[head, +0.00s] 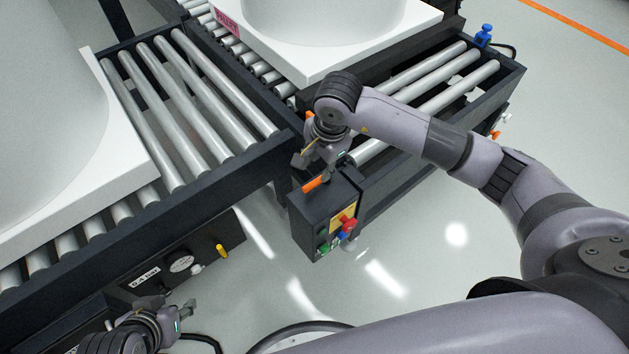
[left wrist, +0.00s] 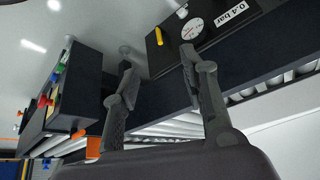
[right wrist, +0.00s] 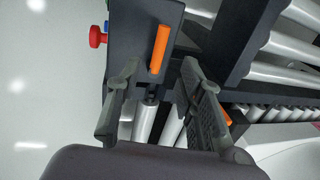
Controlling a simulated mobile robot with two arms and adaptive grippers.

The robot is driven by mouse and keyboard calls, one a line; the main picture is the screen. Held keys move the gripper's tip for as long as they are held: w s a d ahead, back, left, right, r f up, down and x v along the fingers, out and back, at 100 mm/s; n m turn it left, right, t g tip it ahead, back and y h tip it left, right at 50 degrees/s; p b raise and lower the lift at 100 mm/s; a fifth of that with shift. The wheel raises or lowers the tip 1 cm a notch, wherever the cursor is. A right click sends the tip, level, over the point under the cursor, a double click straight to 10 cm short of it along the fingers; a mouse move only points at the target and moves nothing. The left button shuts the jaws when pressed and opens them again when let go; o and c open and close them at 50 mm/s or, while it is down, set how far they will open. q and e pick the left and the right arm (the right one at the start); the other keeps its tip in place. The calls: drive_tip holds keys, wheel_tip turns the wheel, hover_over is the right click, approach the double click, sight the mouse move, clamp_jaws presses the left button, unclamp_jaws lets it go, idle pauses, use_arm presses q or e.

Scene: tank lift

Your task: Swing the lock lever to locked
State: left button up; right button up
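An orange lever (head: 316,184) sits at the top edge of the dark control box (head: 322,221) in the head view. In the right wrist view the orange lever (right wrist: 159,48) stands nearly upright in the picture, ahead of and between the fingertips. My right gripper (head: 319,164) is open just above the box, close to the lever, with nothing clearly held; its fingers also show in the right wrist view (right wrist: 158,68). My left gripper (head: 170,304) is open and empty at the lower left, with both fingers apart in the left wrist view (left wrist: 157,62).
The box carries red, green and blue buttons. Roller conveyors (head: 180,90) bear large white tanks on white bases (head: 345,50). A pressure gauge (head: 181,263) and a yellow handle (head: 221,251) are on the side unit near my left gripper. The floor right of the box is clear.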

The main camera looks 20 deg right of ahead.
sight(314, 183)
drive_tip(key=f, duration=0.2)
drive_tip(key=w+f+b, duration=0.1)
drive_tip(key=f, duration=0.4)
drive_tip(key=shift+w+a+f, duration=0.2)
drive_tip(key=shift+a+f, duration=0.1)
drive_tip(key=shift+f+b, duration=0.25)
drive_tip(key=shift+b, duration=0.05)
use_arm(q)
drive_tip(key=w+d+r+t+h, duration=0.1)
drive_tip(key=w+d+r+t, duration=0.2)
drive_tip(key=w+r+t, duration=0.2)
drive_tip(key=w, duration=0.3)
drive_tip(key=shift+w, duration=0.1)
use_arm(e)
clamp_jaws()
